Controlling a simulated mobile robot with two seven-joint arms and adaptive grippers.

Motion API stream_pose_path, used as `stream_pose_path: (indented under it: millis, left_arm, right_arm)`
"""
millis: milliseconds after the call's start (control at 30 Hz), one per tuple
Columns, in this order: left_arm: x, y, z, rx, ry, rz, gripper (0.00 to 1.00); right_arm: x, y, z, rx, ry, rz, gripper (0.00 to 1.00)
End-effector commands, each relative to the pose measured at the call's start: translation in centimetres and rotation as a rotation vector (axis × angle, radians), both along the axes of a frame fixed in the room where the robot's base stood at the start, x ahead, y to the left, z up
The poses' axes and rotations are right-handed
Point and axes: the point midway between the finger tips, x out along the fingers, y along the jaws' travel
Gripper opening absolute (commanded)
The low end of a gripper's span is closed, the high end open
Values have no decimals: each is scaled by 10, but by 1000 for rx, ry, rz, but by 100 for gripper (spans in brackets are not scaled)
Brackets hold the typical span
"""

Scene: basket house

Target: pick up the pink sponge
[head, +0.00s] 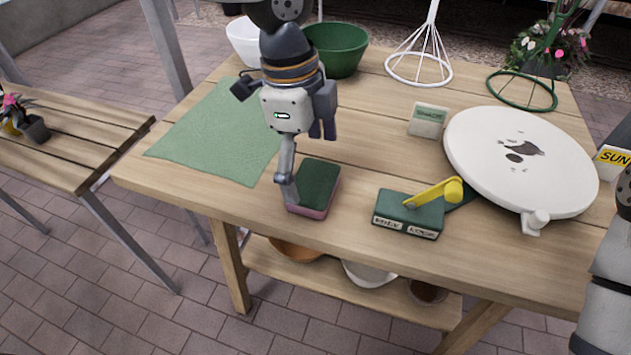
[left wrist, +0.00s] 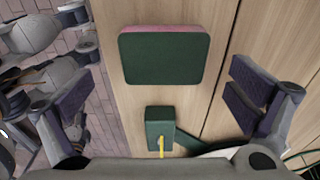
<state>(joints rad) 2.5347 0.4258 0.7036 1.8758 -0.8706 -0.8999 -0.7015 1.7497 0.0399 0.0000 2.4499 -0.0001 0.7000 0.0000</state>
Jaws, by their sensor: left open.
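The pink sponge (head: 314,190) lies flat on the wooden table near its front edge, with a dark green top and a pink underside. In the left wrist view the sponge (left wrist: 164,56) sits ahead of the fingers, green face toward the camera, with a pink strip along its far edge. My left gripper (head: 287,182) is open over the sponge's left side in the head view. In the left wrist view its fingers (left wrist: 165,98) are spread wide, one on each side, with nothing between them gripped. Contact with the sponge cannot be told. The right gripper is not visible.
A green box with a yellow lever (head: 408,216) stands right of the sponge, near a white round turntable (head: 520,160). A green mat (head: 215,140) lies to the left. White and green bowls (head: 336,50) and wire stands (head: 420,70) are at the back.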

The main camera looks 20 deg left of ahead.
Motion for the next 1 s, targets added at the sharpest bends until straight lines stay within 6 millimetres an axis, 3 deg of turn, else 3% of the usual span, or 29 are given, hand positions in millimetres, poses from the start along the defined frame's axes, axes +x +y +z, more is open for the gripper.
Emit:
stream_pose_path:
  millis: [100, 233, 467, 667, 1000]
  left_arm:
    - [4, -3, -27, -1, 9, 0, 100]
    - [4, -5, -43, 0, 4, 0, 100]
    - [5, -5, -44, 0, -1, 1, 100]
    - [4, -5, -44, 0, 0, 1, 70]
    - [4, -5, -43, 0, 0, 1, 69]
  right_arm:
    - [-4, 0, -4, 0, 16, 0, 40]
    - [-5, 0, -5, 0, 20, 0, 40]
    - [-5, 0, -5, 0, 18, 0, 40]
    - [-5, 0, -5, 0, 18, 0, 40]
    - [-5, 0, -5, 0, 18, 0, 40]
